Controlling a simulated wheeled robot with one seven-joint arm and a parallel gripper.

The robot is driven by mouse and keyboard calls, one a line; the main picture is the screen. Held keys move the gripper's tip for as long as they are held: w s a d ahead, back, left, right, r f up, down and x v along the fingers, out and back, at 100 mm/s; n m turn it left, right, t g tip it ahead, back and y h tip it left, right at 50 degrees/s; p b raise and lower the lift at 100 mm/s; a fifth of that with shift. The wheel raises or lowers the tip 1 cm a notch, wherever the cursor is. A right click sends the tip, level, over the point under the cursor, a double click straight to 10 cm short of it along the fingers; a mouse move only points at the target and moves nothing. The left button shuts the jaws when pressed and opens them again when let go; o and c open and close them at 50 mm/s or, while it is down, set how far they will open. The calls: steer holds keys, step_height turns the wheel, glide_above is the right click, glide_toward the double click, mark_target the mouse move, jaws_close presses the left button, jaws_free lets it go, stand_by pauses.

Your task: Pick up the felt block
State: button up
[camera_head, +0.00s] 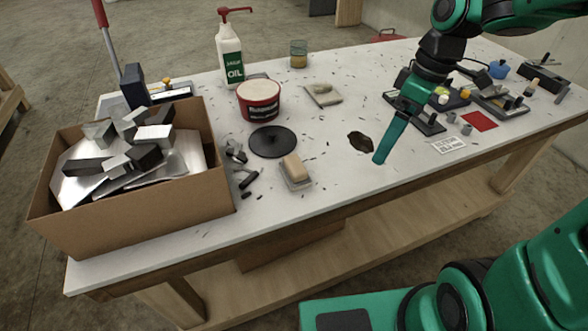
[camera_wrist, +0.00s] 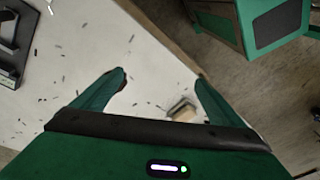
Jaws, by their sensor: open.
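A tan block (camera_head: 292,167), which looks like the felt block, rests on a small grey pad or plate (camera_head: 297,183) near the table's front edge. In the wrist view the tan block (camera_wrist: 184,114) shows low between my fingers, nearer the right finger, partly cut off by the gripper body. My gripper (camera_head: 380,158) is above the table, to the right of the block and apart from it. In the wrist view my gripper (camera_wrist: 161,76) has its fingers spread, with nothing held between them.
A cardboard box (camera_head: 150,205) of metal offcuts stands left. A black disc (camera_head: 272,141), red tub (camera_head: 259,99) and oil bottle (camera_head: 230,52) lie behind the block. Dark scraps (camera_head: 248,179) lie beside it. Tools (camera_head: 497,103) crowd the right end. The tabletop (camera_head: 340,180) right of the block is mostly clear.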

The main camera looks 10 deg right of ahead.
mark_target(296, 163)
steer(key=w+a+f+n, duration=0.1)
steer(key=a+n, duration=0.2)
steer(key=a, duration=0.3)
steer(key=w+a+f+n+g+y, duration=0.1)
steer(key=a+f+n, duration=0.1)
steer(key=a+n, duration=0.2)
steer(key=w+a+f+n+y, duration=0.1)
steer(key=a+n, duration=0.3)
steer(key=a, duration=0.4)
steer(key=shift+w+f+g, duration=0.25)
steer(key=shift+w+g, duration=0.05)
steer(key=shift+w, duration=0.15)
steer(key=shift+x, duration=3.15)
steer(key=shift+a, duration=0.15)
steer(key=shift+c, duration=0.3)
steer(key=shift+r, duration=0.1)
steer(key=c, duration=1.2)
